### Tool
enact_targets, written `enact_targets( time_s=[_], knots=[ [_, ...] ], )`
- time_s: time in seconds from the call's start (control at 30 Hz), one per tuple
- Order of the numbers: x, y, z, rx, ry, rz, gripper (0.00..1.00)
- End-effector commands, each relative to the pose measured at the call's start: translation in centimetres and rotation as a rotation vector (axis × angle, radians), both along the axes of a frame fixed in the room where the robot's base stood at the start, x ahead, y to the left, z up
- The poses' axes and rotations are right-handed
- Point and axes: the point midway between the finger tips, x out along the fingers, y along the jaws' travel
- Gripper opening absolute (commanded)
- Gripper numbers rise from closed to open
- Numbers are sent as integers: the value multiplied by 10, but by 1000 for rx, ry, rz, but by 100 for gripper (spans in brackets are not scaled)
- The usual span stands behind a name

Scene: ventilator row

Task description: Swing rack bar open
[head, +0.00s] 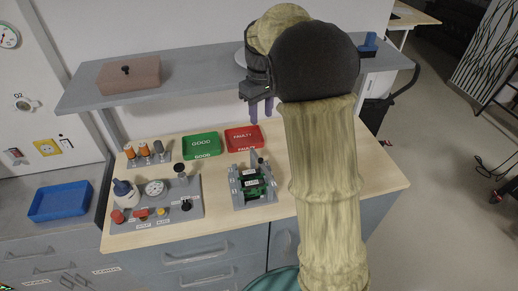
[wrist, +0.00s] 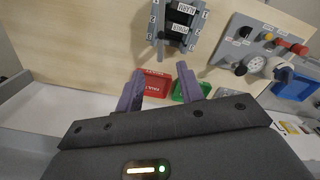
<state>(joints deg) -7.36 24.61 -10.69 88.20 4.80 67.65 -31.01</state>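The grey rack (head: 236,187) stands on the wooden worktop and holds a green board with dark labelled modules. In the wrist view the rack (wrist: 199,22) is at the top centre, with labels like ALARM and POWER. A thin grey bar (head: 254,158) stands up at the rack's back edge; it seems to show in the wrist view (wrist: 160,50) as a short upright piece. Its exact swing position is hard to tell. My gripper (head: 261,114) is above the worktop behind the rack, near the shelf front. Its purple fingers (wrist: 159,70) are apart and empty, clear of the rack.
A green GOOD tray (head: 201,146) and a red FAULTY tray (head: 244,138) lie behind the rack. A grey control panel (head: 155,205) with knobs and a gauge stands left. A grey shelf (head: 200,72) with a brown box (head: 128,75) runs above. Worktop right of the rack is clear.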

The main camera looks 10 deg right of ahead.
Motion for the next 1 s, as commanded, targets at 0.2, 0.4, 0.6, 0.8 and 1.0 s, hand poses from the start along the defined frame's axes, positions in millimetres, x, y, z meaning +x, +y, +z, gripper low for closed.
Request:
enact_targets(
  time_s=[0.2, 0.4, 0.6, 0.8, 1.0],
  knots=[
    [0, 2, 0, 0, 0, 3, 38],
    [0, 2, -5, 0, 2, 2, 38],
    [-1, 1, -29, 0, 5, 1, 38],
    [-1, 0, -64, 0, 4, -2, 38],
    [-1, -1, -99, 0, 5, -3, 38]
  ],
)
